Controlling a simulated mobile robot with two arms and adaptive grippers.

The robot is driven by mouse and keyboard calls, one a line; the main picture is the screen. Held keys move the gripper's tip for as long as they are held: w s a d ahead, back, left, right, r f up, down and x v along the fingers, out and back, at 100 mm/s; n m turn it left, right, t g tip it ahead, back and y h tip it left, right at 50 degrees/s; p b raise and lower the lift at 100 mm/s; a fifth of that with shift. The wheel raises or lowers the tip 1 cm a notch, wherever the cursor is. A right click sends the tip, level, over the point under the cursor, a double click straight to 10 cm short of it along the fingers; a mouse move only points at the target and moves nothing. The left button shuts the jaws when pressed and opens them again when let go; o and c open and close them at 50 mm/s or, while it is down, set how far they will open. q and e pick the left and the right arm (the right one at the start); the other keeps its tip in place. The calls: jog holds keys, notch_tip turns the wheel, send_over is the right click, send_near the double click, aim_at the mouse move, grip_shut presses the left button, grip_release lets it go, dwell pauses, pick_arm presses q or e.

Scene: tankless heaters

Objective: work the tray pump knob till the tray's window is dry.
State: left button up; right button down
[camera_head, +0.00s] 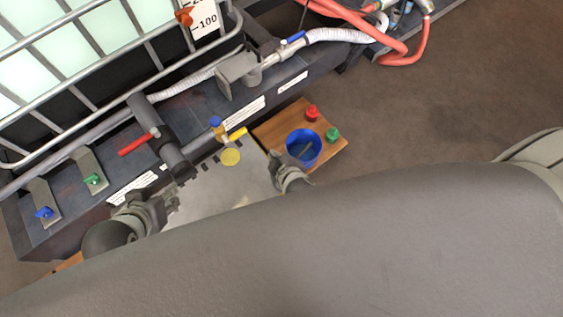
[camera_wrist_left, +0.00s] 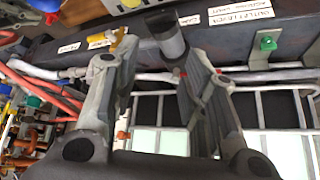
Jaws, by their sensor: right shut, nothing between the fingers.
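A green knob (camera_head: 92,178) and a blue knob (camera_head: 44,212) stand on metal brackets at the left of the dark tray-like base (camera_head: 75,208). I cannot tell which knob is the tray pump knob, and I make out no window. The green knob (camera_wrist_left: 265,42) also shows in the left wrist view, right of the fingers. My left gripper (camera_head: 170,197) is at the base's front edge, right of the green knob. In the left wrist view its fingers (camera_wrist_left: 150,48) are apart, with a dark pipe beyond them. My right gripper (camera_head: 280,160) is shut and empty beside the blue bucket (camera_head: 303,147).
A red lever (camera_head: 133,146) and a yellow lever (camera_head: 238,133) sit on pipework along the base. A wooden board (camera_head: 270,130) carries the bucket, a red knob (camera_head: 311,113) and a green piece (camera_head: 333,134). A caged tank (camera_head: 80,50) stands behind. Open floor lies right.

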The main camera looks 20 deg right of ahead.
jog(key=shift+r+p, duration=1.4)
jog(key=shift+p, duration=0.1)
jog(key=shift+r+p, duration=0.3)
pick_arm(q)
jog(key=s+g, duration=0.1)
jog(key=s+a+f+g, duration=0.1)
jog(key=s, duration=0.1)
jog(key=s+f+g, duration=0.1)
jog(key=shift+s+a+f+y, duration=0.2)
jog(key=shift+s+a+y, duration=0.05)
jog(key=shift+y, duration=0.05)
